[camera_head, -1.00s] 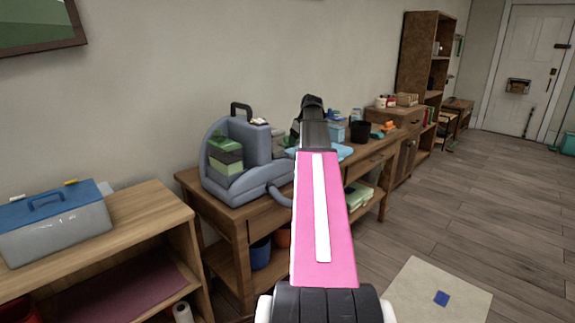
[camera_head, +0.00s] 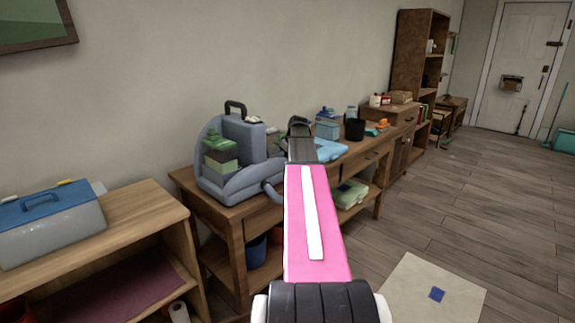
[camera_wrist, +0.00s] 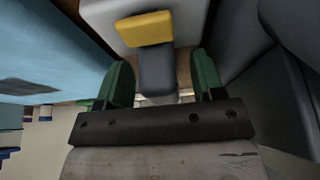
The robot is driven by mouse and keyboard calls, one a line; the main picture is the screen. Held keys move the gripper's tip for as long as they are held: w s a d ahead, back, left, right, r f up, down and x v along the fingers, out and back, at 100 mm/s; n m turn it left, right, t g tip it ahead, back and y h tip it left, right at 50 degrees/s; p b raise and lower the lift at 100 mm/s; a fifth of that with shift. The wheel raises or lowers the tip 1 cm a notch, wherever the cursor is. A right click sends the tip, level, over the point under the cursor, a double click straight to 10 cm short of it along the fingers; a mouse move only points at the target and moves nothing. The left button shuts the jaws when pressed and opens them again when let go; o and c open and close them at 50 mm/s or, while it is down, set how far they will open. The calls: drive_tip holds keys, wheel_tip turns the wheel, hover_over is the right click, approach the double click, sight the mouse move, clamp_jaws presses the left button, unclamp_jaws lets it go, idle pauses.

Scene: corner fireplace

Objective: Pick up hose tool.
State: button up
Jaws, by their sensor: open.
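A grey-blue cleaning machine (camera_head: 240,150) with a green tank (camera_head: 220,150) stands on the wooden table, its hose (camera_head: 272,191) curving at its front right. My gripper (camera_head: 299,124) is above the table, just right of the machine; its fingers are hard to make out in the head view. In the wrist view my gripper (camera_wrist: 163,82) is open, with green fingers apart. A dark grey piece (camera_wrist: 157,72) with a yellow block (camera_wrist: 145,28) shows between and beyond the fingers. It may be the hose tool; I cannot tell whether the fingers touch it.
A light blue thing (camera_wrist: 45,45) is close on the left in the wrist view, and a dark grey body is close on the right. Farther along the table (camera_head: 229,216) are a blue container (camera_head: 327,128) and a black cup (camera_head: 354,129). A blue-lidded toolbox (camera_head: 50,220) sits at left.

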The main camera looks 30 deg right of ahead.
drive_tip(key=c, duration=1.1)
wheel_tip(320, 180, up, 10)
drive_tip(key=shift+o, duration=0.9)
